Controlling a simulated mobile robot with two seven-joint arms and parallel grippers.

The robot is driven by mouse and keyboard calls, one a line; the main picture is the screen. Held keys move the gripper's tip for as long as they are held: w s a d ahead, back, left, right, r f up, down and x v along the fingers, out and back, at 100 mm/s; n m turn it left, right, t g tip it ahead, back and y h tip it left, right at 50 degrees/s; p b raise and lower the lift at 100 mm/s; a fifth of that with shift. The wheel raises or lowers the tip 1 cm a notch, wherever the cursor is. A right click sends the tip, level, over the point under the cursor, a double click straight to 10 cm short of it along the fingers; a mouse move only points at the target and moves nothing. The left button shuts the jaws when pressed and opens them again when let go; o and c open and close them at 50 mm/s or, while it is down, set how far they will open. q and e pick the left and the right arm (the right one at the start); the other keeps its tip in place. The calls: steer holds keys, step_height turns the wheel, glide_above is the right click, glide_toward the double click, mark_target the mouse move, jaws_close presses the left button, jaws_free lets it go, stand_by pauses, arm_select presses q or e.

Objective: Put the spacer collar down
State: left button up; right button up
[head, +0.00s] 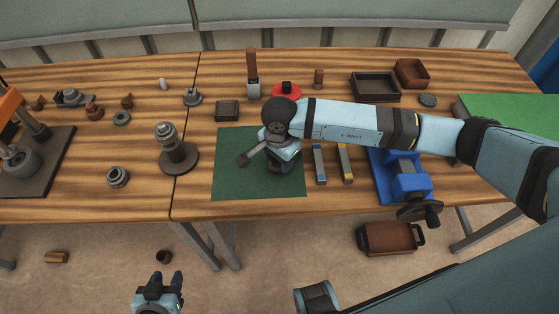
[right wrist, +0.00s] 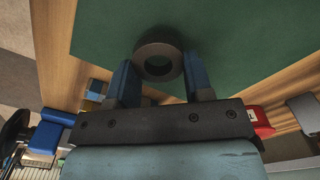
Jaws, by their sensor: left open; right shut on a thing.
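The spacer collar is a dark grey ring (right wrist: 158,46) with a round hole, seen in the right wrist view. My right gripper (right wrist: 160,66) is shut on it, with one blue-grey finger on each side. The green mat (right wrist: 230,35) is behind the ring; I cannot tell whether the ring touches it. In the head view my right gripper (head: 284,168) is over the right part of the green mat (head: 235,180), and the collar is hidden by my arm and hand. My left gripper (head: 167,281) is open and empty, over the floor in front of the table.
The mat's left part is bare. Right of it lie two small blocks (head: 320,165) and a blue vise (head: 405,180). A stepped grey post (head: 174,150) stands left, with a ringed part (head: 118,177) further left.

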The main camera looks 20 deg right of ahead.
steer(key=shift+f, duration=0.9)
steer(key=shift+f+b, duration=0.25)
steer(key=shift+b, duration=0.05)
steer(key=o, duration=1)
steer(key=shift+r, duration=0.1)
steer(key=shift+r, duration=0.1)
